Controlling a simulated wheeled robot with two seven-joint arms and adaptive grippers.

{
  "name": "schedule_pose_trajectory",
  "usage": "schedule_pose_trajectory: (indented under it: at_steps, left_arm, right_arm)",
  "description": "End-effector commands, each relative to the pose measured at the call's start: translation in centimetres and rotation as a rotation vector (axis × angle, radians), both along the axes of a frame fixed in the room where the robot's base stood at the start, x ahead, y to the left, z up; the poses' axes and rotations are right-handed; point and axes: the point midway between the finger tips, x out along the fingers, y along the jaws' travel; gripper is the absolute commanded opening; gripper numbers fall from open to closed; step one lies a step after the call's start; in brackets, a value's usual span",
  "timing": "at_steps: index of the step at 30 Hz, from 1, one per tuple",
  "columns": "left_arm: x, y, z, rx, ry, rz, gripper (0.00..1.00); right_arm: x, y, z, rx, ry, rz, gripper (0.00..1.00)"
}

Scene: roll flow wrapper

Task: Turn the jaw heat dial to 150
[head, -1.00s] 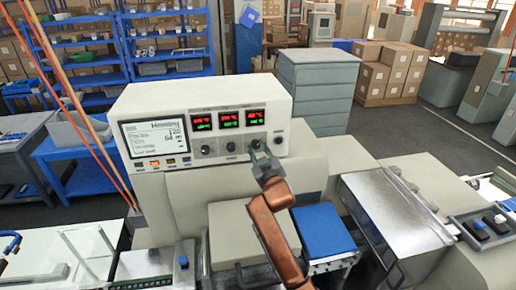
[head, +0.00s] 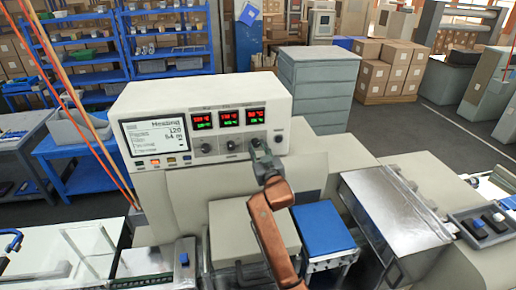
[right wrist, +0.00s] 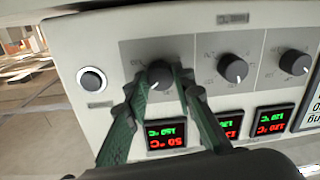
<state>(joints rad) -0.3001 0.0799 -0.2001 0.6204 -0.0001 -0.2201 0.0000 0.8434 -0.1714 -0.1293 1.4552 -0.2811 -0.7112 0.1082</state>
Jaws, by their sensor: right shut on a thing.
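The cream control panel (head: 180,112) carries three dark dials in a row under three red-and-green displays. My right gripper (head: 257,147) is at the rightmost dial in the head view. In the right wrist view the panel is upside down, and the two green fingers (right wrist: 160,76) are closed on both sides of that dial (right wrist: 160,73). The fingers hide part of its scale. The display for this dial (right wrist: 167,135) shows red and green digits, too small to read surely. The other dials, the middle one (right wrist: 233,68) and the far one (right wrist: 295,62), are free. My left gripper is not in view.
A round button (right wrist: 92,80) sits beside the held dial. A lit screen (head: 155,137) and a row of small coloured buttons are on the panel's left. A blue-topped box (head: 322,228) and a metal cover (head: 395,215) stand in front, to the right.

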Motion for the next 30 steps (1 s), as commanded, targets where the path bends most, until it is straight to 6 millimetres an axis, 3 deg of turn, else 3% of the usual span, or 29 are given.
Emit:
schedule_pose_trajectory:
  at_steps: [1,8,19,23,30]
  left_arm:
    - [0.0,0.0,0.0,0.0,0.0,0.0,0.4]
    - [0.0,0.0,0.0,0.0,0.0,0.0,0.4]
    - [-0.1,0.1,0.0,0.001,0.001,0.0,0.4]
    - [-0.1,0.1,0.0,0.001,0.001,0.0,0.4]
    - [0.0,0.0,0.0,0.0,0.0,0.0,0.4]
  right_arm:
    - [-0.1,0.1,1.0,0.001,-0.017,0.002,0.25]
    - [0.0,0.0,0.5,0.001,-0.01,0.001,0.41]
    - [-0.5,-0.1,0.2,0.0,-0.005,0.001,0.41]
    - [-2.0,-0.5,0.2,0.001,-0.006,0.001,0.41]
    - [-6.5,-1.7,0.3,0.003,-0.007,0.0,0.41]
